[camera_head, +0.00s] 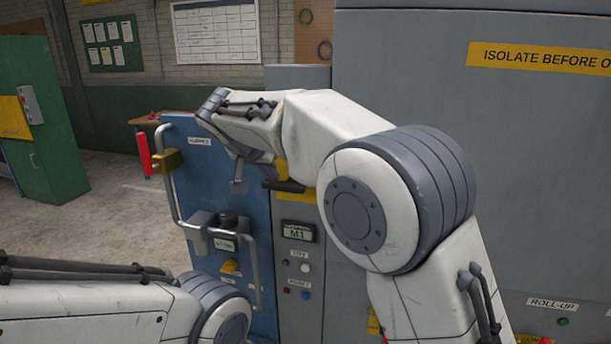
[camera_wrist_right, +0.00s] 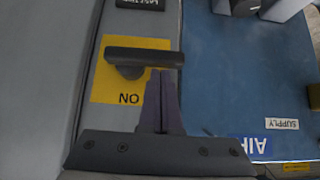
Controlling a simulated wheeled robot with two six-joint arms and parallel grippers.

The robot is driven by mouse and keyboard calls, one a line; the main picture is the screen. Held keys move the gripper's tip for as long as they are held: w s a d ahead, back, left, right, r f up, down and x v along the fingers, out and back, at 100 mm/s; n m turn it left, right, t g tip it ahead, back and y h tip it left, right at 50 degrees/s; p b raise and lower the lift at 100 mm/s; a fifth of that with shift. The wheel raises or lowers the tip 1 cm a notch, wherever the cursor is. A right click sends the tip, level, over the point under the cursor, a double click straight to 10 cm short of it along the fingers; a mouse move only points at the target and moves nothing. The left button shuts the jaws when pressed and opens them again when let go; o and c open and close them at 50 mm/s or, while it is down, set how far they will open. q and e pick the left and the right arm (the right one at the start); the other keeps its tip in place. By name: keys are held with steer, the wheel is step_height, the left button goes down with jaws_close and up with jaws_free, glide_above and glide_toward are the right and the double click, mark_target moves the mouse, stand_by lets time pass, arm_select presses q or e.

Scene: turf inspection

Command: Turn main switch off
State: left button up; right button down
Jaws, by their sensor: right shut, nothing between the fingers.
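The main switch has a black bar handle (camera_head: 286,187) on a yellow plate (camera_head: 296,197) on the grey cabinet. The handle lies about level. In the right wrist view, which is upside down, the handle (camera_wrist_right: 145,57) crosses the yellow plate (camera_wrist_right: 115,80), where an inverted "ON" shows. My right gripper (camera_wrist_right: 162,76) is shut and empty, its fingertips at the handle's right end in that view. I cannot tell whether they touch it. In the head view my right wrist and forearm hide most of that gripper. My left arm shows low at left, its gripper out of view.
The blue air supply panel (camera_head: 205,230), with pipes, a red-handled lever (camera_head: 144,154) and a yellow knob (camera_head: 230,266), stands left of the switch. Below the switch are an M1 display (camera_head: 298,232) and small buttons (camera_head: 305,268). A green cabinet (camera_head: 45,130) stands far left, with open floor between.

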steer(key=w+r+v, duration=0.2)
steer(key=v, duration=1.1)
steer(key=s+d+f+n+g+y+b, duration=0.1)
steer(key=s+d+f+n+g+b, duration=0.1)
steer(key=s+f, duration=0.9)
steer(key=s+d+f+n+g+y+b, duration=0.1)
steer(key=s+d+f+n+g+b, duration=0.1)
steer(key=s+f, duration=0.9)
steer(key=s+d+f+n+g+y+b, duration=0.2)
steer(key=s+d+f+n, duration=0.4)
steer(key=s+f, duration=0.5)
step_height(320, 180, down, 4)
steer(key=shift+r+n+g+b, duration=0.1)
steer(key=shift+n+g+b, duration=0.55)
steer(key=shift+g, duration=0.55)
